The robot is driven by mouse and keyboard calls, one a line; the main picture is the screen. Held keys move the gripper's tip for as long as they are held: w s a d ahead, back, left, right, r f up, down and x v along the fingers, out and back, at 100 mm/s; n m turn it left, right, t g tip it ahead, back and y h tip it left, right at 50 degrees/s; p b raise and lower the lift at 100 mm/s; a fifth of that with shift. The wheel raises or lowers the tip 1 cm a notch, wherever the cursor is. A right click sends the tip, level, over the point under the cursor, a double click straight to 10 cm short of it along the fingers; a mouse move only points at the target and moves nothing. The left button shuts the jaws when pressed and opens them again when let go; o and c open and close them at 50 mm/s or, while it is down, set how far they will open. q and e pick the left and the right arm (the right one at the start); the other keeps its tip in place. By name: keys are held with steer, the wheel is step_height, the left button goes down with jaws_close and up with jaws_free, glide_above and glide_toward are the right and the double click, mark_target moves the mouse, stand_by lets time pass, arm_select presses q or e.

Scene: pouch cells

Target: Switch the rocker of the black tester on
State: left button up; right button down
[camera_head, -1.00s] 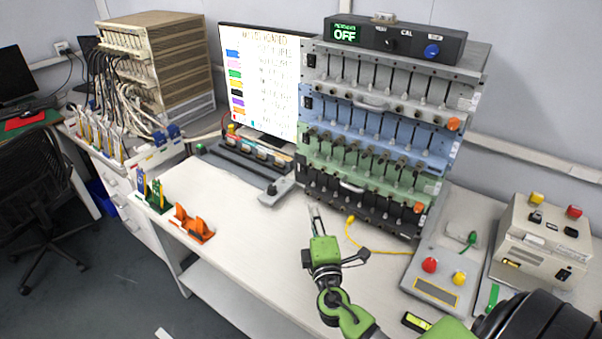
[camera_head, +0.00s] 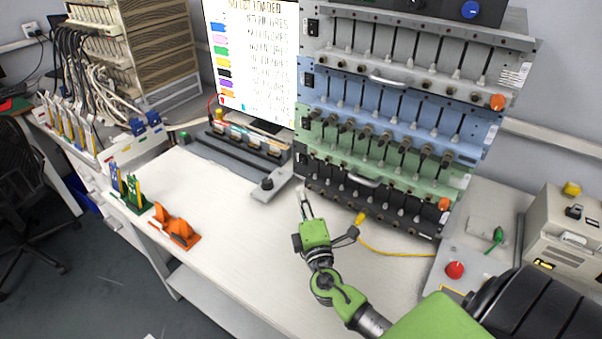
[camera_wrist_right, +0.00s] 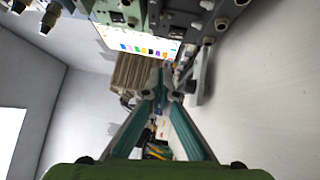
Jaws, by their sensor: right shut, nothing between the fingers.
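The black tester (camera_head: 385,207) is the lowest unit in the stacked rack in the head view. Its small dark rocker (camera_head: 301,158) seems to sit at the left end of its front; its on or off position is too small to read. My right gripper (camera_head: 304,196) is shut and empty, with its fingertips in front of and below the tester's left end, apparently apart from it. In the right wrist view its fingers (camera_wrist_right: 162,88) come together, with nothing between them. My left gripper is out of view.
Green (camera_head: 385,160), blue (camera_head: 400,115) and light grey (camera_head: 415,60) units are stacked above. A grey device with a black knob (camera_head: 267,184) stands left of my gripper. A yellow cable (camera_head: 385,250) lies to its right. Orange holders (camera_head: 176,228) stand at the front edge.

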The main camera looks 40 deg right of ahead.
mark_target(303, 160)
step_height(303, 160, down, 2)
steer(key=shift+w+f+b, duration=0.1)
steer(key=shift+f+b, duration=0.15)
steer(key=shift+b, duration=0.55)
steer(key=shift+f, duration=0.1)
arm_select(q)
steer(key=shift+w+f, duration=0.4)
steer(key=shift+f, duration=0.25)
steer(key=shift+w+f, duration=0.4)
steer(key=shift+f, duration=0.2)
arm_select(e)
steer(key=shift+w+d+r, duration=0.2)
steer(key=shift+w, duration=0.1)
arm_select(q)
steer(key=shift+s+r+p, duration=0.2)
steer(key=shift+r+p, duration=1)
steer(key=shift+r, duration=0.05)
arm_select(e)
steer(key=shift+s+d+x, duration=0.2)
steer(key=shift+d+x, duration=0.25)
steer(key=shift+x, duration=1.55)
steer(key=shift+s+d+x, duration=0.15)
steer(key=shift+d+x, duration=0.25)
steer(key=shift+x, duration=1.65)
steer(key=shift+s+d+x, duration=0.2)
steer(key=shift+d+x, duration=0.25)
steer(key=shift+x, duration=1.55)
